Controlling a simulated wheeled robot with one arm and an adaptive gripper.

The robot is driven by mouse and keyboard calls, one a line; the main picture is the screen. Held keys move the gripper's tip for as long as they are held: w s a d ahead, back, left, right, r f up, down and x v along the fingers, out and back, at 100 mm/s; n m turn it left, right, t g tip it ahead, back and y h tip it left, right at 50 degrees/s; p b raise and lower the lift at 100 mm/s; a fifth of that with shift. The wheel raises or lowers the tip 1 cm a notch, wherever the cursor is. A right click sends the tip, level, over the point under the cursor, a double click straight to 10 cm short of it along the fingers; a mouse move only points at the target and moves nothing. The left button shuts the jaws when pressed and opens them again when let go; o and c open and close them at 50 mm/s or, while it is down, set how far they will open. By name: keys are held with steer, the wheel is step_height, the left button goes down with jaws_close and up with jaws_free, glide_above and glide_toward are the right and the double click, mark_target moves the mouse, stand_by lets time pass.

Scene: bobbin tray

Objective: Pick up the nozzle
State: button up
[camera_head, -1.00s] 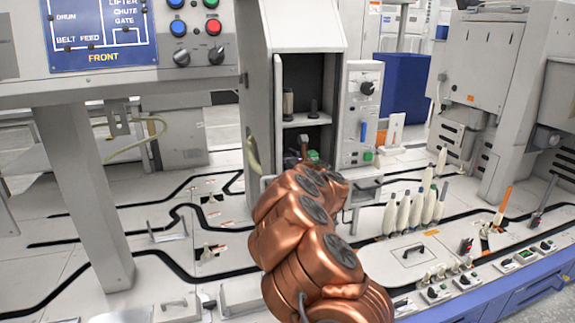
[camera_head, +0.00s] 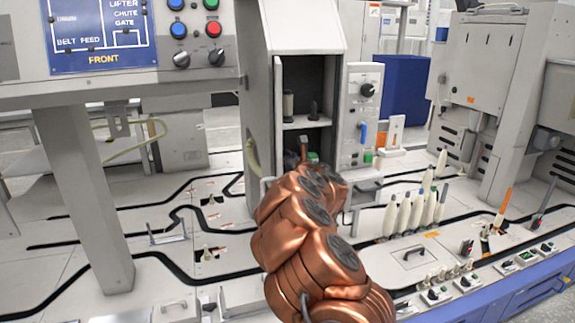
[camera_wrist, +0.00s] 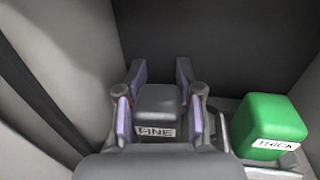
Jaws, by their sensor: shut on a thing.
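A dark grey block labelled FINE (camera_wrist: 157,101), which I take to be the nozzle, sits between the purple-padded fingers of my gripper (camera_wrist: 160,84) in the wrist view. The pads are on both sides of it and the gripper is shut on it. A green block labelled THICK (camera_wrist: 270,127) stands just to the right, apart from the fingers. In the head view my arm reaches into the lower compartment of the upright grey cabinet (camera_head: 259,120). My arm and the cabinet's shade mostly hide the gripper there, and I cannot make out the grey block.
The cabinet's side walls and back stand close around my gripper. A shelf (camera_head: 306,122) with dark spools lies above the compartment. A control box (camera_head: 362,113) is fixed to the right. Several white bobbins (camera_head: 415,212) stand on the bench right of my arm.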

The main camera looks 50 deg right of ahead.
steer(key=shift+w+a, duration=0.1)
steer(key=shift+r+p, duration=0.6)
steer(key=shift+r, duration=1.45)
steer(key=shift+s+a+f, duration=0.25)
steer(key=shift+s, duration=0.25)
steer(key=a+r+p+v, duration=0.1)
steer(key=a+v, duration=0.1)
steer(key=v, duration=1.2)
steer(key=shift+a+r, duration=0.25)
steer(key=shift+a, duration=0.05)
